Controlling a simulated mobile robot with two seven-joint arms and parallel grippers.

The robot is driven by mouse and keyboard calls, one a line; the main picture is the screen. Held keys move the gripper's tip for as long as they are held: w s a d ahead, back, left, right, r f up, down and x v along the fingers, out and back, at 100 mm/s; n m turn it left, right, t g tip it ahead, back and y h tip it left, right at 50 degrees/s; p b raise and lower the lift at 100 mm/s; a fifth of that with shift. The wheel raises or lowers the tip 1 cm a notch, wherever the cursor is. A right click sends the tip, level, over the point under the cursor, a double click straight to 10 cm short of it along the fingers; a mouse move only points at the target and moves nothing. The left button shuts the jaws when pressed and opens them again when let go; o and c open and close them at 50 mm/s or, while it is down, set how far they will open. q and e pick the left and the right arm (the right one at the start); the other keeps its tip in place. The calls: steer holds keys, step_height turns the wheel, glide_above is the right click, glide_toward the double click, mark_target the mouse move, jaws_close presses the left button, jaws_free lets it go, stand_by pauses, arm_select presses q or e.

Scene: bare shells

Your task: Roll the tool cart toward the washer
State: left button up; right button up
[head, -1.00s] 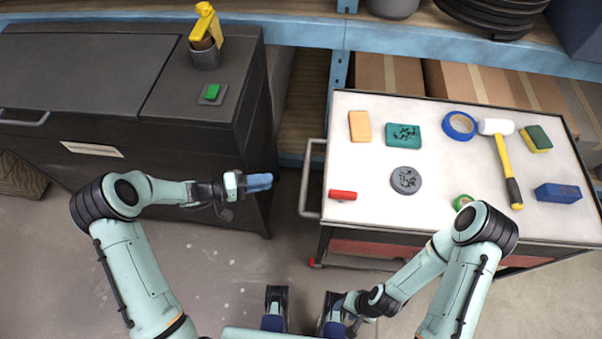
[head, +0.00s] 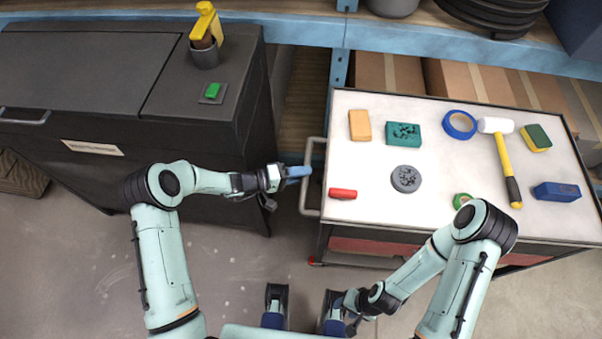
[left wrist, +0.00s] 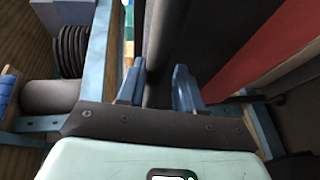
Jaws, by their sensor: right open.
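The tool cart (head: 370,222) stands at the right, with a pale top, a red drawer front and a grey bar handle (head: 308,212) on its left end. The washer (head: 85,70) is the dark cabinet at the left. My left gripper (head: 300,172) is at the cart's handle, its blue fingers overlapping the bar in the head view. In the left wrist view its two fingers (left wrist: 157,90) are apart, with a dark bar seen between them; contact cannot be told. My right gripper (head: 352,325) is open, low and in front of the cart.
The cart top carries a hammer (head: 506,165), blue tape (head: 460,125), a red cylinder (head: 343,194), sponges and other small items. A cup with a yellow bottle (head: 206,24) stands on the washer. Shelving (head: 300,32) runs behind. Floor is clear between washer and cart.

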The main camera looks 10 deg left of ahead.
arm_select(q)
jaws_close()
steer(key=shift+s+f, duration=0.1)
steer(key=shift+f, duration=0.05)
steer(key=shift+s+f, duration=0.15)
steer(key=shift+f, duration=0.05)
stand_by(0.7)
jaws_free()
steer(key=shift+r, duration=0.15)
steer(key=shift+a, duration=0.1)
steer(key=v, duration=1.5)
steer(key=shift+r, duration=0.25)
stand_by(0.5)
